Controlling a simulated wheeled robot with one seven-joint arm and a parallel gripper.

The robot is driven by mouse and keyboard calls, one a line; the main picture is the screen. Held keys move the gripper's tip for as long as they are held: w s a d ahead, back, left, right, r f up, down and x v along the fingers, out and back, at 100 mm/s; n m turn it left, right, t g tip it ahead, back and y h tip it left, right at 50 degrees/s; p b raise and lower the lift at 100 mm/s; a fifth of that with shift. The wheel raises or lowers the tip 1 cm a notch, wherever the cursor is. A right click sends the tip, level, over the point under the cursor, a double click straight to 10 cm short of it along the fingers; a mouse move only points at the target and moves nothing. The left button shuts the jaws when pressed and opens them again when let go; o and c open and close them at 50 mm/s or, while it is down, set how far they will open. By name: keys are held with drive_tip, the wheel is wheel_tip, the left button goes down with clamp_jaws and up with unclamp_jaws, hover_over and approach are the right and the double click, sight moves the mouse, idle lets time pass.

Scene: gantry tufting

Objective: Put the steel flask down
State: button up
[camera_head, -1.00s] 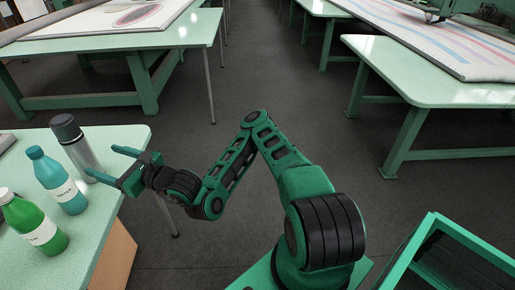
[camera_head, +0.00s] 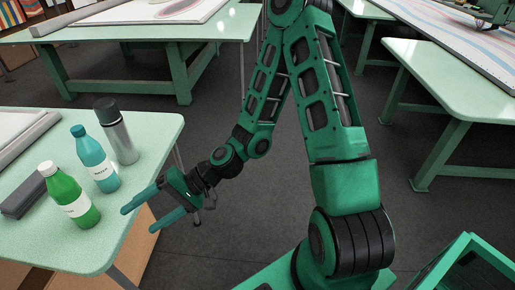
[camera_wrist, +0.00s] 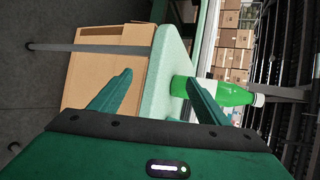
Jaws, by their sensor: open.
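The steel flask (camera_head: 118,132), a silver cylinder with a dark grey cap, stands upright on the pale green table (camera_head: 150,125) at the left in the head view. My gripper (camera_head: 138,219) is open and empty. It is off the table's right edge, in front and to the right of the flask, and apart from it. In the wrist view the two green fingers (camera_wrist: 157,92) are spread with nothing held between them. I cannot make out the flask in the wrist view.
A teal bottle (camera_head: 97,160) and a green bottle (camera_head: 70,195) stand on the same table near the flask; the green one shows in the wrist view (camera_wrist: 230,94). A dark grey block (camera_head: 30,195) lies left. A cardboard box (camera_wrist: 105,65) is beside the table.

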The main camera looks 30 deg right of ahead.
drive_tip(key=s+d+n+g+h, duration=0.2)
drive_tip(key=d+h, duration=0.8)
drive_tip(key=d, duration=1.7)
drive_tip(key=s+d+r+m+h, duration=0.2)
drive_tip(key=s+d+r+m, duration=0.3)
drive_tip(key=s+d+r, duration=0.9)
drive_tip(key=s+d, duration=0.1)
drive_tip(key=s, duration=0.2)
drive_tip(key=shift+d+h, duration=0.15)
drive_tip(key=shift+h, duration=0.25)
drive_tip(key=shift+r, duration=0.1)
